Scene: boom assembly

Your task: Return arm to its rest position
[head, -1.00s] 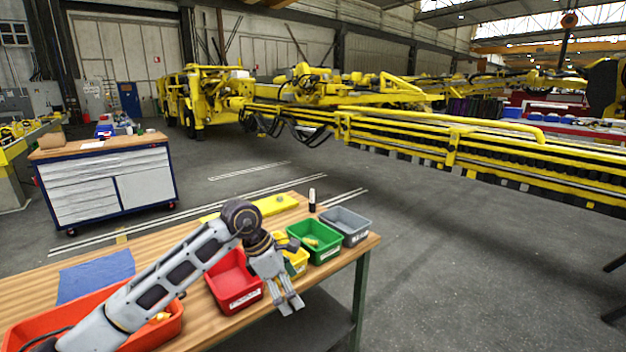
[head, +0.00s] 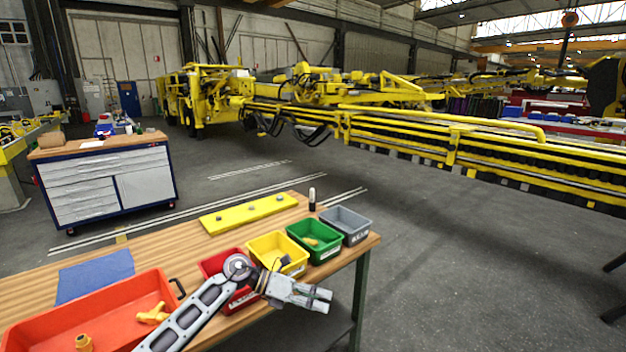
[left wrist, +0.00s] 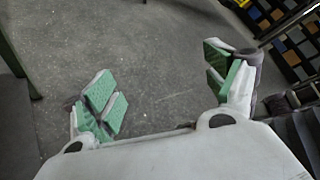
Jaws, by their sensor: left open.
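My left arm comes in from the bottom of the head view, low over the front of the wooden workbench (head: 150,252). My left gripper (head: 322,299) points right, past the bench's front edge, in front of the yellow bin (head: 277,254). In the left wrist view its green-padded fingers (left wrist: 165,95) are spread wide, with only grey floor between them. It is open and empty. My arm partly covers the red bin (head: 213,264). My right gripper is not in view.
A green bin (head: 314,240) and a grey bin (head: 346,225) stand at the bench's right end. An orange tray (head: 110,310) holds yellow parts. The floor (head: 450,270) to the right is clear.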

